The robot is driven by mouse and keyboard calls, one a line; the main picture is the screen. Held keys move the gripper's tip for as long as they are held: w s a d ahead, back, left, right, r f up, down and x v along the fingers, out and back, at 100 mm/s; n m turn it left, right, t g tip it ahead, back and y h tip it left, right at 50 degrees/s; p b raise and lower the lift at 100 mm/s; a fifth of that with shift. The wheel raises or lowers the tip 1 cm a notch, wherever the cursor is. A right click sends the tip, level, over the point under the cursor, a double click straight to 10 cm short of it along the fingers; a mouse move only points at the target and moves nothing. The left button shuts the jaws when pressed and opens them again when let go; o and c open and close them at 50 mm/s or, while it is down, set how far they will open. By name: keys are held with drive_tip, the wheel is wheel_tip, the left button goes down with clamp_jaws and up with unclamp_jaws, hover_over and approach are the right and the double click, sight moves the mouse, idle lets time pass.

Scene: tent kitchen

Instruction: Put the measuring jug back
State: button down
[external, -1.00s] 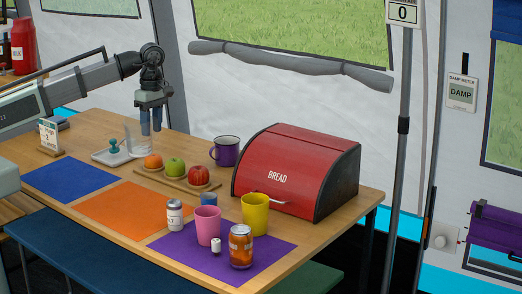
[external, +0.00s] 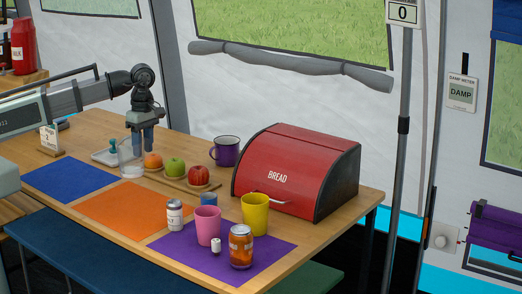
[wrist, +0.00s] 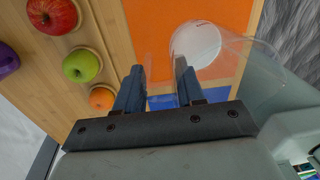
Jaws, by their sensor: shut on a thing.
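The measuring jug (external: 131,166) is clear with a whitish bottom and looks upright, in front of the grey tray in the external view. My gripper (external: 142,150) points down and is shut on the jug, apparently at its handle side; the exact grip is hard to see through the clear wall. In the wrist view the jug (wrist: 196,42) is just right of my fingers (wrist: 158,80), seen against the orange mat (wrist: 160,14). I cannot tell whether its bottom touches the table.
A grey tray (external: 99,157) with a teal-knobbed item is behind the jug. An orange, a green apple and a red apple (external: 198,175) sit on a board to the right. The blue mat (external: 65,180) is clear; cans and cups stand at the purple mat.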

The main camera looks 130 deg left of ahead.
drive_tip(key=shift+f, duration=4.8)
drive_tip(key=shift+f, duration=0.15)
drive_tip(key=c, duration=0.7)
unclamp_jaws()
drive_tip(key=r, duration=1.2)
drive_tip(key=shift+a+r, duration=0.15)
drive_tip(key=shift+a, duration=0.2)
